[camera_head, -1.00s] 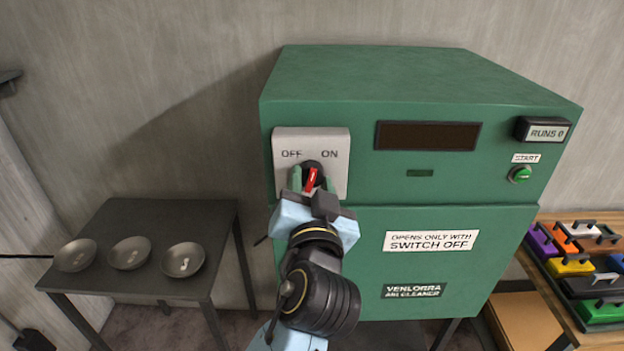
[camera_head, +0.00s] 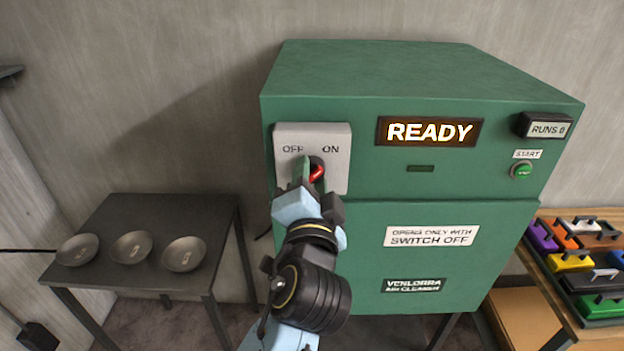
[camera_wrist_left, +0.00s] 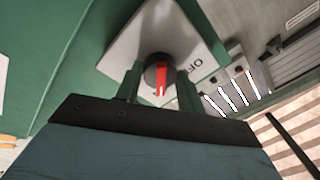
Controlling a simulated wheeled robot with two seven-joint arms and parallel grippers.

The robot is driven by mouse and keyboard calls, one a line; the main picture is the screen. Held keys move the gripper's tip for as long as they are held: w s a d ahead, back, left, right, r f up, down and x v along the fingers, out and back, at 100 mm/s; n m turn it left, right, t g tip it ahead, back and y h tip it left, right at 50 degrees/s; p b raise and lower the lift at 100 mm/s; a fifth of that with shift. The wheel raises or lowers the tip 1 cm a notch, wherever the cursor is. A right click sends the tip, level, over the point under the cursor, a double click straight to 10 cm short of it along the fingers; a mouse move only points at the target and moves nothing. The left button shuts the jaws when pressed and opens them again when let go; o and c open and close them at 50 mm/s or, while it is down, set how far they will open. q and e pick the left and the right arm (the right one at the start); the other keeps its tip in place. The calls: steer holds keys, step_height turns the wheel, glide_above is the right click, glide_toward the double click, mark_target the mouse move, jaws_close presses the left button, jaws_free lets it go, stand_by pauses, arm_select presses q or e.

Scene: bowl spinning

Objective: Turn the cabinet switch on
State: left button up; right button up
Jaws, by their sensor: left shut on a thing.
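The green cabinet (camera_head: 350,225) stands against the wall. Its switch plate (camera_head: 336,181) is light grey and marked OFF and ON. The round dark knob with a red pointer (camera_head: 317,173) sits on the plate, and the pointer leans up to the right, toward ON. My left gripper (camera_head: 308,176) is at the knob, shut on it, its green fingers partly hiding it. In the left wrist view the knob (camera_wrist_left: 158,74) shows between the fingertips, with its red mark. The cabinet display (camera_head: 429,132) is lit and reads READY. My right gripper is not in view.
A dark table with several metal bowls (camera_head: 184,254) stands at the left. A green START button (camera_head: 521,171) and a RUNS 0 counter (camera_head: 547,127) are on the cabinet's right side. A wooden bench with coloured cases (camera_head: 569,262) stands at the right.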

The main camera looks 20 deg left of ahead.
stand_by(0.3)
arm_select(q)
steer(key=o, duration=1)
steer(key=shift+c, duration=0.2)
